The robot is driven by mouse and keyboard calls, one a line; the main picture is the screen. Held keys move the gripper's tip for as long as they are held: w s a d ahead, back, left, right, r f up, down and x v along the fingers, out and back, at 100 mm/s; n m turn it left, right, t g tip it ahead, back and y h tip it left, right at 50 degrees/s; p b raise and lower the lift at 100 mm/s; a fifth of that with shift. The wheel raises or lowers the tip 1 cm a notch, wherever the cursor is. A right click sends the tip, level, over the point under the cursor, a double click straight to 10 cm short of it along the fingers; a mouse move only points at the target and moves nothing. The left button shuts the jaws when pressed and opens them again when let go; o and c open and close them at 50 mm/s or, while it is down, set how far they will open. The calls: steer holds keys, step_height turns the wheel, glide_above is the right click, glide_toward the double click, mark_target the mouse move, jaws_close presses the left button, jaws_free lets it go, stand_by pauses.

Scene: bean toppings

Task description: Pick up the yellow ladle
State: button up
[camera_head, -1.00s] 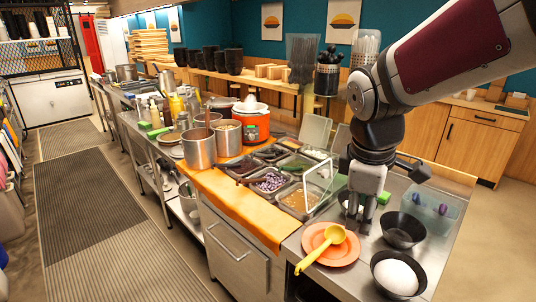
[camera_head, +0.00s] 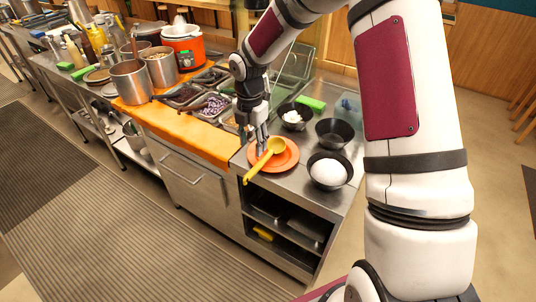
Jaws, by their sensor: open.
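The yellow ladle (camera_head: 275,147) lies on an orange plate (camera_head: 288,163) near the front edge of the steel counter. Its bowl rests on the plate and its handle sticks out past the rim toward the lower left. My gripper (camera_head: 261,147) points down just behind and left of the ladle's bowl, over or beside the plate's left side. It is open, with nothing seen between its fingers. I cannot tell whether a fingertip touches the ladle.
Black bowls stand right of the plate; the front one (camera_head: 330,171) holds something white, and another (camera_head: 333,133) is behind it. A third bowl (camera_head: 294,116) and a green block (camera_head: 311,103) are further back. Topping bins (camera_head: 211,106) and metal pots (camera_head: 131,82) stand to the left.

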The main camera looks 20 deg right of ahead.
mark_target(255, 168)
step_height(255, 168, down, 7)
steer(key=shift+r+p, duration=0.15)
steer(key=shift+p, duration=0.2)
steer(key=shift+s+d+f+p, duration=0.15)
steer(key=shift+f+p, duration=0.55)
steer(key=shift+f, duration=2)
steer(key=shift+c, duration=0.5)
jaws_close()
